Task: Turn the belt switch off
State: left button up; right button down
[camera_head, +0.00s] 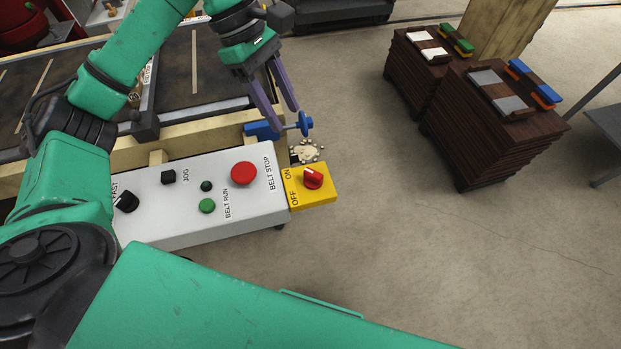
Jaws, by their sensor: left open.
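The belt switch (313,178) is a red rotary knob on a yellow box (321,195) at the right end of the white control panel (180,220). The labels ON and OFF are printed along the box's left side, ON farther back and OFF nearer. A pale mark on the knob seems to lie toward the ON side, but it is small. My left gripper (287,119) hangs behind and above the yellow box, with its two purple fingers open and apart from the knob. My right gripper is not in view.
The panel also bears a red belt stop button (244,173), a green belt run button (207,205) and black knobs. A blue fitting with a round handle (304,123) sits by my left fingertips.

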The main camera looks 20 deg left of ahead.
aim_at(312, 172)
pick_arm(q)
jog(key=p+x, duration=0.1)
jog(key=x, duration=0.4)
jog(key=p+x, duration=0.1)
jog(key=x, duration=0.4)
jog(key=w+p+x, duration=0.1)
jog(key=x, duration=0.5)
jog(key=shift+a+f+p, duration=0.25)
jog(key=shift+a+p, duration=0.15)
jog(key=shift+d+f, duration=0.15)
jog(key=shift+f, duration=0.3)
grip_shut()
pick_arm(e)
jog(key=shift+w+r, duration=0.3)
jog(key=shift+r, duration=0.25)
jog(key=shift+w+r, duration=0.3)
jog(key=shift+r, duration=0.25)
